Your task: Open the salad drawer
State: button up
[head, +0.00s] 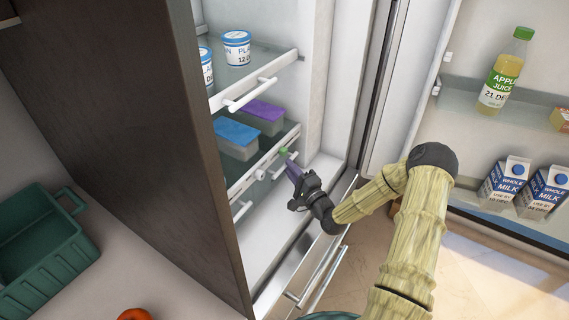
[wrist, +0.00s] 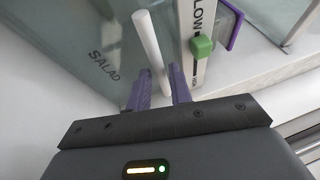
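The salad drawer (wrist: 88,48) has a clear front marked SALAD and fills the left of the wrist view. Its white bar handle (wrist: 148,42) runs down between the two purple fingers of my gripper (wrist: 160,92). The fingers stand apart on either side of the bar, with a small gap showing at the left finger. In the head view my gripper (head: 291,168) is at the low part of the open fridge, by the right end of the drawer fronts. The handle is partly hidden there.
A green slider (wrist: 201,47) on a strip marked LOW sits just right of the handle. Blue-lidded (head: 236,132) and purple-lidded (head: 260,112) boxes stand on the shelf above. The fridge door (head: 470,110) is open at right, with juice (head: 497,88) and milk cartons (head: 541,192).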

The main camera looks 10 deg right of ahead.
jog(key=shift+x, duration=1.4)
